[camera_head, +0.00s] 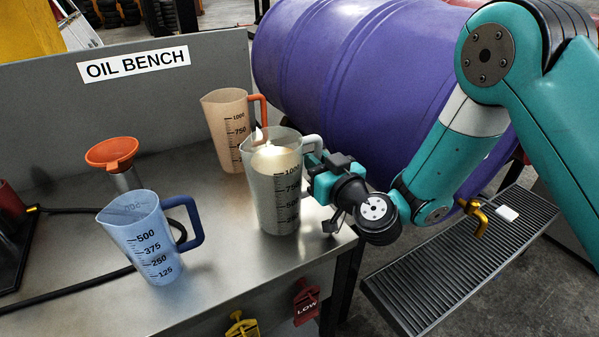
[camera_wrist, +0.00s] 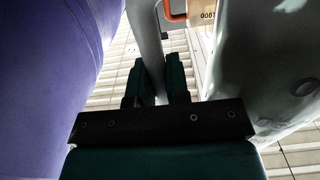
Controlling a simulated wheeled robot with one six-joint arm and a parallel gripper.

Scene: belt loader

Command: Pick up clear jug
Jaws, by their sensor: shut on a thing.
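The clear jug (camera_head: 272,190) stands at the right end of the oil bench, upright, with a graduated scale and a pale handle on its right side. My gripper (camera_head: 320,172) is at that handle and shut on it. In the wrist view my gripper's two dark fingers (camera_wrist: 157,82) close around the pale handle (camera_wrist: 148,40), with the jug's wall (camera_wrist: 262,70) close on the right. Whether the jug's base touches the bench top is hard to tell.
An orange-tinted jug (camera_head: 226,128) stands close behind the clear jug. A blue jug (camera_head: 145,240) and an orange funnel (camera_head: 112,152) are to the left on the bench (camera_head: 215,265). A purple drum (camera_head: 350,80) lies behind my arm. A grated step (camera_head: 455,265) is at the right.

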